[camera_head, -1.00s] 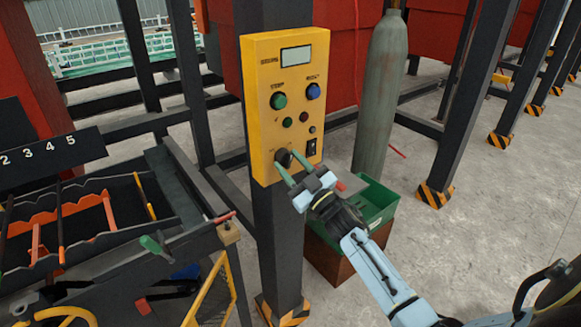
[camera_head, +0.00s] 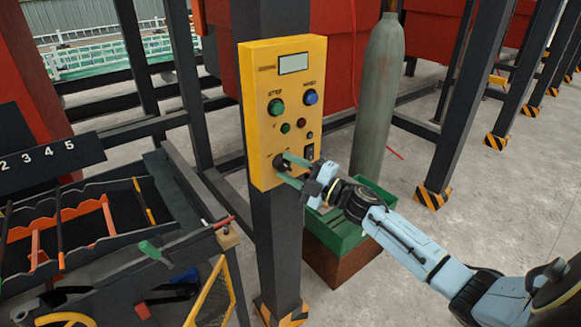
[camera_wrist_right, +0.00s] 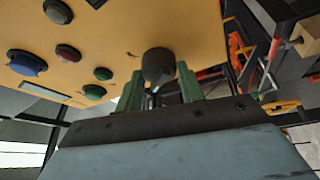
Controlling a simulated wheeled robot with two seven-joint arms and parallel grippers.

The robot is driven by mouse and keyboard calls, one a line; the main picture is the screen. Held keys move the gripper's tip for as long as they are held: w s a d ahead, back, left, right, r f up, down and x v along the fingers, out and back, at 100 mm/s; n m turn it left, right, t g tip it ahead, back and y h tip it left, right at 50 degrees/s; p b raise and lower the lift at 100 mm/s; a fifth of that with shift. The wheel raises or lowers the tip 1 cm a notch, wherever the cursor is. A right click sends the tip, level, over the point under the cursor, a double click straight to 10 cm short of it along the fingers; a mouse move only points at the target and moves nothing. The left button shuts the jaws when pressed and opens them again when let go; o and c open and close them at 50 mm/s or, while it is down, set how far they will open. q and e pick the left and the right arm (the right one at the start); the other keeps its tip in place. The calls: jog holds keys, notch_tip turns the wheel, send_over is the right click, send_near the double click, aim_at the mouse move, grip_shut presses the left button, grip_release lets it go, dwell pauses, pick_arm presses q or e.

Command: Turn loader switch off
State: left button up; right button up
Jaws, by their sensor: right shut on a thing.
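A yellow control panel (camera_head: 258,120) is mounted on a dark post. The black rotary loader switch (camera_head: 281,161) sits low on the panel, below the green and blue buttons. My right gripper (camera_head: 288,168) is at the panel with its green fingers on either side of that knob. In the right wrist view the knob (camera_wrist_right: 158,66) shows at the tips of the green fingers (camera_wrist_right: 162,88), which are shut on it. The fingers partly hide the knob in the head view. My left gripper is not in view.
A green crate (camera_head: 340,235) stands on a brown box right of the post, beneath my right arm. A grey gas cylinder (camera_head: 382,100) stands behind it. A rack with orange dividers (camera_head: 75,213) is at the left. Open floor lies to the right.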

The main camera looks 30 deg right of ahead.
jog(key=shift+n+g, duration=0.3)
jog(key=shift+n, duration=0.4)
jog(key=o, duration=1)
jog(key=b+v, duration=0.1)
jog(key=v, duration=1.2)
jog(key=shift+s+d, duration=0.15)
